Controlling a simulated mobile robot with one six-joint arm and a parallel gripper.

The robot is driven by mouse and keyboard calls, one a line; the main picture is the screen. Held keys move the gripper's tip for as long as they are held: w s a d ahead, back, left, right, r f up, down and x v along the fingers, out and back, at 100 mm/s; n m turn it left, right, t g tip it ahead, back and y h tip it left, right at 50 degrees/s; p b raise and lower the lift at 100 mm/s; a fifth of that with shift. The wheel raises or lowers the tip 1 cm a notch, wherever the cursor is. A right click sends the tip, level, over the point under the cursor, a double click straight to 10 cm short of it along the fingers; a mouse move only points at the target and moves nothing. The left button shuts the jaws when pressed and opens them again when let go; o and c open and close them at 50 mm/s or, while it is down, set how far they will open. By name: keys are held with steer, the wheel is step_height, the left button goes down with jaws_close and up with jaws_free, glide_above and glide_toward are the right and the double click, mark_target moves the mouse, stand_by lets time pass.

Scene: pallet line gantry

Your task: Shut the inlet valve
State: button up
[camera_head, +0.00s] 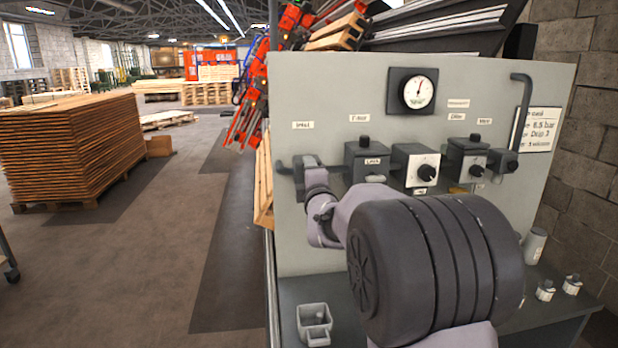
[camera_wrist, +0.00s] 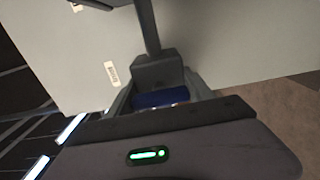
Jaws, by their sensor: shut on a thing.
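The inlet valve is a dark grey body (camera_wrist: 155,70) with a blue handle (camera_wrist: 162,98) in the wrist view, fixed to a pale panel. My gripper (camera_wrist: 160,88) has its fingers on both sides of the blue handle and is shut on it. In the head view my gripper (camera_head: 304,172) is against the panel at the left end of the pipe, below the inlet label (camera_head: 303,125). There my gripper and wrist hide the valve, so the handle's angle relative to the pipe cannot be told.
The grey panel (camera_head: 330,90) carries a round gauge (camera_head: 418,92), a filter unit (camera_head: 366,160), a regulator with a black knob (camera_head: 416,168) and another knobbed unit (camera_head: 468,160). A small grey bin (camera_head: 314,320) stands on the shelf below. Stacked boards (camera_head: 75,145) stand at left beyond open floor.

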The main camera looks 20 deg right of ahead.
steer(key=o, duration=1.4)
steer(key=shift+c, duration=0.2)
steer(key=p+v, duration=0.1)
steer(key=v, duration=1.6)
steer(key=shift+s+p, duration=0.2)
steer(key=shift+p, duration=0.2)
steer(key=shift+r, duration=0.1)
